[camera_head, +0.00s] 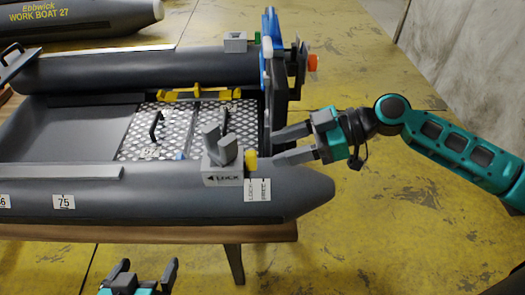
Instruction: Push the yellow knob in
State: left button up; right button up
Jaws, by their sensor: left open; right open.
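The yellow knob (251,160) sticks out of the right side of a grey oarlock block (222,167) marked LOCK, on the near tube of the inflatable boat (150,190). My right gripper (275,145) comes in from the right with its fingers pointing left. Its fingers are apart and empty, and the lower fingertip is close to the knob; I cannot tell whether they touch. My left gripper (148,268) is at the bottom edge, in front of the boat, open and empty with its fingers pointing up.
A label reading LOCK and FREE (258,190) is on the tube below the knob. A second block (236,42) sits on the far tube. The yellow floor at right is clear.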

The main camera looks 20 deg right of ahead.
aim_at(251, 164)
jog(key=x, duration=0.5)
grip_shut()
dwell(0.4)
